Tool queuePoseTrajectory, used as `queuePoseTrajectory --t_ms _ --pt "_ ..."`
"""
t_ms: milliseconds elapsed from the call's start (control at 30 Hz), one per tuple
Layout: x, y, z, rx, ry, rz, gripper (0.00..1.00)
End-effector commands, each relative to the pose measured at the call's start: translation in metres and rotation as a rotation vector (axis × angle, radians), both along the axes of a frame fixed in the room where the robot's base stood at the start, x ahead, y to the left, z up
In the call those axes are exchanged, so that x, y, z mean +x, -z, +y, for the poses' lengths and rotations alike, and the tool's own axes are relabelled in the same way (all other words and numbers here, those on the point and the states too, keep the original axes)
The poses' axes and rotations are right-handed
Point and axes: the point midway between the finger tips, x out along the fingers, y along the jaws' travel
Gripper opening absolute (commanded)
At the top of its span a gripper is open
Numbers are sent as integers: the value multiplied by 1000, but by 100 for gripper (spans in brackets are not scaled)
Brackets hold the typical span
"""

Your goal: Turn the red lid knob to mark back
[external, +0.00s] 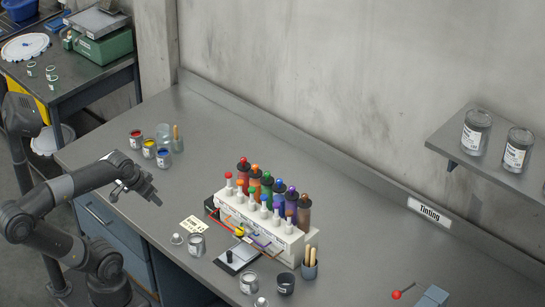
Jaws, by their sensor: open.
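A tinting rack (270,229) with a white front stands on the grey bench. A row of coloured bottles with round knobs on their lids stands along its back. The red lid knob (242,160) tops the red bottle (243,171) at the left end. A second red knob (228,175) sits on a white piece at the rack's front left. The mark positions are too small to make out. My gripper (138,194) is open and empty above the left part of the bench, left of the rack and apart from it.
Small paint cans (164,157) and a glass jar (164,131) stand behind my gripper. A grey can (196,244), a label card (194,225) and a cup of sticks (309,268) surround the rack. A red-balled lever (397,295) is at the lower right. Bench behind the rack is clear.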

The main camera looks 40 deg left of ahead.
Motion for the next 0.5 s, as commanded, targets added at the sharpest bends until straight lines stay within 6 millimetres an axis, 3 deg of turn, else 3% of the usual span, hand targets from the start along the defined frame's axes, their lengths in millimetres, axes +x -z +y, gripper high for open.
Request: queuePoseTrajectory --t_ms 167,500 --pt "19 -18 -1 38 85 27 42" --pt "109 -84 -10 202 520 146 42"
